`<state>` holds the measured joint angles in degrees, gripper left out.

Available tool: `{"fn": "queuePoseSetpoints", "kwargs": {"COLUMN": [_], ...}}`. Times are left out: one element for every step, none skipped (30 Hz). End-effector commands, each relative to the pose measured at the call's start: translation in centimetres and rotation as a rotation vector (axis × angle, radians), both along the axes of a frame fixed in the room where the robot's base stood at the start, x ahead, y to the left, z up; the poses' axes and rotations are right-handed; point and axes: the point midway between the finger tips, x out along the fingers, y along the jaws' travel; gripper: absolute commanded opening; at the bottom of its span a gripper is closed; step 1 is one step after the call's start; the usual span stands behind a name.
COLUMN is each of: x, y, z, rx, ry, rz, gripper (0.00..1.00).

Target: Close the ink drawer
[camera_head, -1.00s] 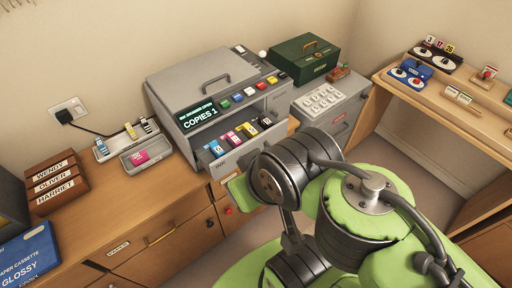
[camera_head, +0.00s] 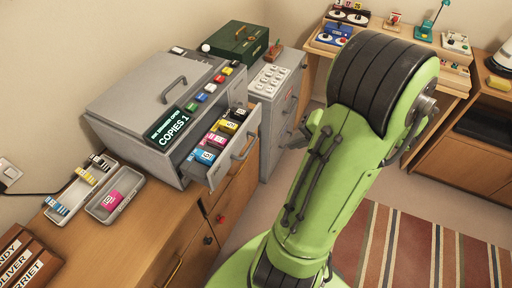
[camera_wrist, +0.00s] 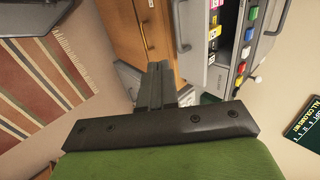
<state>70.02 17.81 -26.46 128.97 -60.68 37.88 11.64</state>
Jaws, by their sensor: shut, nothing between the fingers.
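The ink drawer (camera_head: 241,153) of the grey copier (camera_head: 141,101) stands open. Blue, pink, yellow and black ink cartridges (camera_head: 217,140) sit in it. The copier's display (camera_head: 172,126) reads "COPIES 1" under a smaller line about an open drawer. In the wrist view the drawer front (camera_wrist: 182,22) and cartridges (camera_wrist: 213,34) show at the upper right. My gripper (camera_wrist: 160,68) is shut and empty, with its dark fingertips below and left of the drawer front in that view, apparently apart from it.
A grey cabinet (camera_head: 278,115) with drawers stands just right of the copier, and a green box (camera_head: 235,42) lies behind. Grey trays (camera_head: 105,206) lie on the wooden desk (camera_head: 150,235). A striped rug (camera_head: 425,250) covers open floor at the right.

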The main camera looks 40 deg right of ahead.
Motion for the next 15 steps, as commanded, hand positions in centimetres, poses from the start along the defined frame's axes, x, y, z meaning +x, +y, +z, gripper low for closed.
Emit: {"fn": "queuePoseSetpoints", "kwargs": {"x": [0.6,0.9,1.5,1.9,2.3,2.8,3.2,3.7,4.2,4.6,5.0,5.5,5.9,6.6,7.2], "y": [0.3,0.5,0.7,0.9,1.0,1.2,1.4,1.6,1.8,1.9,2.0,2.3,2.4,2.6,2.9], "z": [-0.9,-1.4,-2.1,-2.6,-3.1,-3.8,-4.3,-4.8,-5.5,-6.0,-6.5,-7.1,-7.6,-7.4,-7.5], "rx": [0.002,0.002,0.003,0.003,0.003,0.002,0.003,0.002,0.002,0.002,0.002,0.001,0.001,-0.002,-0.003], "ry": [0.001,0.001,0.001,0.001,0.001,0.002,0.003,0.002,0.002,0.003,0.003,0.003,0.003,0.001,0.001], "rz": [0.005,0.006,0.008,0.008,0.008,0.008,0.008,0.009,0.009,0.009,0.009,0.010,0.011,0.012,0.012], "gripper": [0.00,0.00,0.00,0.00,0.00,0.00,0.00,0.00,0.00,0.00,0.00,0.00,0.00,0.00,0.00]}}
